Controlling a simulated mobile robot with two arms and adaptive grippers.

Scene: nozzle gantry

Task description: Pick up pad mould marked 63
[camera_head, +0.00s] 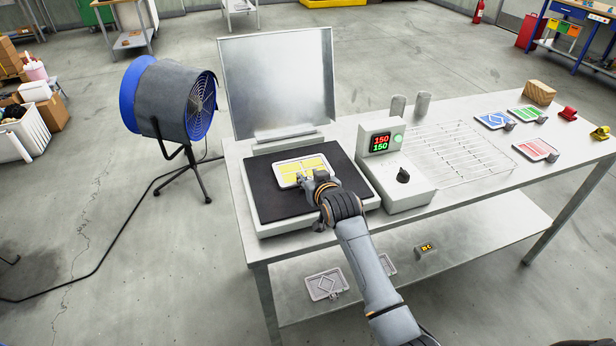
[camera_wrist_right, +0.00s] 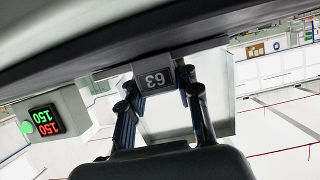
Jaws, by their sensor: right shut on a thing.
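The pad mould marked 63, a light frame with a yellow face (camera_head: 302,167), is over the black plate of the open press (camera_head: 262,200) in the head view. I cannot tell whether it touches the plate. Its grey end block with the number 63 (camera_wrist_right: 157,78) shows upside down in the right wrist view, between my fingers. My right gripper (camera_head: 309,182) is shut on that block at the mould's near edge; its fingers also show in the right wrist view (camera_wrist_right: 158,100). My left gripper is not in view.
The press lid (camera_head: 278,85) stands upright behind the plate. A control box (camera_head: 398,178) reading 150 over 150 stands right of it, then a wire rack (camera_head: 460,158). Blue (camera_head: 494,120), green (camera_head: 527,113) and red (camera_head: 537,150) moulds lie farther right. A blue fan (camera_head: 170,100) stands left.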

